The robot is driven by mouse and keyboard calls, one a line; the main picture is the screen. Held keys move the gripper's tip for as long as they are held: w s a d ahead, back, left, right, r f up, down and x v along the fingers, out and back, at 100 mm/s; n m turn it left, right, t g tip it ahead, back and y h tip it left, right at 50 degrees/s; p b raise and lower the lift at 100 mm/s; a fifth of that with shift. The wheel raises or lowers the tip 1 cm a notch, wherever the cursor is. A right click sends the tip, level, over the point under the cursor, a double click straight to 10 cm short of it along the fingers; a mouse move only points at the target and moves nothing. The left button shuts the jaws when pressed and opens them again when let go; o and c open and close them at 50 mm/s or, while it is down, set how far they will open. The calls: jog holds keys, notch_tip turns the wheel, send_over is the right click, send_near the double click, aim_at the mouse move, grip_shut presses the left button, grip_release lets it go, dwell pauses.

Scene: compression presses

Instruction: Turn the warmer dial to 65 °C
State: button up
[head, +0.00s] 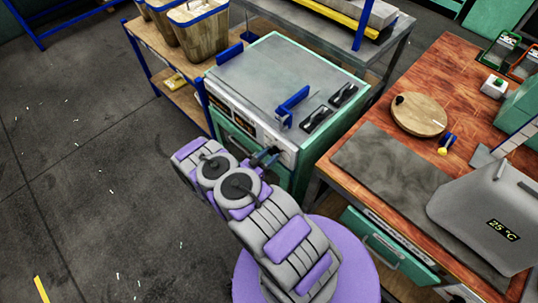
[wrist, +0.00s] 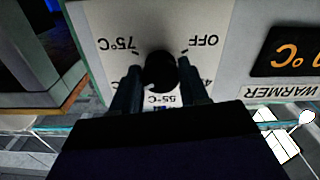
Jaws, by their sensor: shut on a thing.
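The warmer (head: 285,75) is a green cabinet with a grey top. Its front panel carries the round black dial (wrist: 161,70). In the wrist view the picture is upside down: the white plate (wrist: 105,20) around the dial reads 75 °C at left, OFF at right and 55 °C below. Part of another label beginning with 4 shows at right. The dial's pointer cannot be made out. My gripper (wrist: 160,88) has one dark finger on each side of the dial and is shut on it. In the head view my gripper (head: 266,158) is at the panel's right part, hiding the dial.
An orange digital display (wrist: 290,50), partly cut off, and a WARMER label (wrist: 283,92) are beside the dial plate. A wooden bench (head: 375,135) with a grey press showing 25 °C (head: 503,230) stands at right. Open floor (head: 100,180) lies at left.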

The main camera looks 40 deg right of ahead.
jog(key=o, duration=1)
jog(key=shift+o, duration=0.2)
jog(key=s+a+p, duration=0.1)
jog(key=a+p, duration=0.1)
jog(key=a, duration=1.5)
jog(key=shift+s+a+p, duration=0.15)
jog(key=shift+a+p, duration=0.05)
jog(key=shift+p, duration=0.2)
